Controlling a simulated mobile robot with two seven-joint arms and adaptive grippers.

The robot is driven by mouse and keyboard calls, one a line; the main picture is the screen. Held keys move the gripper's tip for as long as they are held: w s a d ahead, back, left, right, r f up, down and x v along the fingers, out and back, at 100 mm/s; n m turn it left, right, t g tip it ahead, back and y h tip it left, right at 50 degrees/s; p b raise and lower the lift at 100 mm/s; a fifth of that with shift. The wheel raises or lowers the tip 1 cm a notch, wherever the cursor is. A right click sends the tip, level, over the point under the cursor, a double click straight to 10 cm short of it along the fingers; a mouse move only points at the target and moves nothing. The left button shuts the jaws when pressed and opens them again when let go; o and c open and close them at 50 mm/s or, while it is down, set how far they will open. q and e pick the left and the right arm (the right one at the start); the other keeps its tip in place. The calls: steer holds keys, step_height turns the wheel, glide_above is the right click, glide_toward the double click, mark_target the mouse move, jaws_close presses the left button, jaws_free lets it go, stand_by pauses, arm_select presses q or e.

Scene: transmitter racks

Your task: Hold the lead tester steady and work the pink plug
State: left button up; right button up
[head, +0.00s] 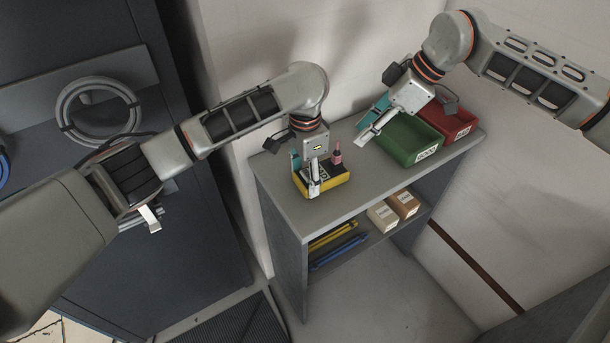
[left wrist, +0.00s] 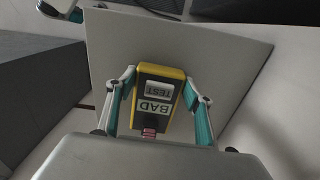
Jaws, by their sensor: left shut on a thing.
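The lead tester, a yellow and black box (head: 338,179), stands on the shelf unit's top. In the left wrist view the tester (left wrist: 178,73) shows a window reading TEST and a label reading BAD. My left gripper (head: 312,180) is shut on it, with a finger at each side; the fingers also show in the left wrist view (left wrist: 160,98). The pink plug (head: 337,155) stands upright at the tester's far right end. In the left wrist view only part of the plug (left wrist: 149,132) shows above my gripper's body. My right gripper (head: 370,122) is open and empty, above and right of the plug.
A green bin (head: 410,141) and a red bin (head: 452,124) stand on the right of the grey top (head: 295,213). The lower shelf holds small boxes (head: 382,215) and yellow and blue strips (head: 338,251). A dark cabinet (head: 200,240) with coiled cable stands left. The front of the top is clear.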

stand_by(0.3)
arm_select(q)
steer(key=o, duration=1.3)
steer(key=shift+r, duration=0.1)
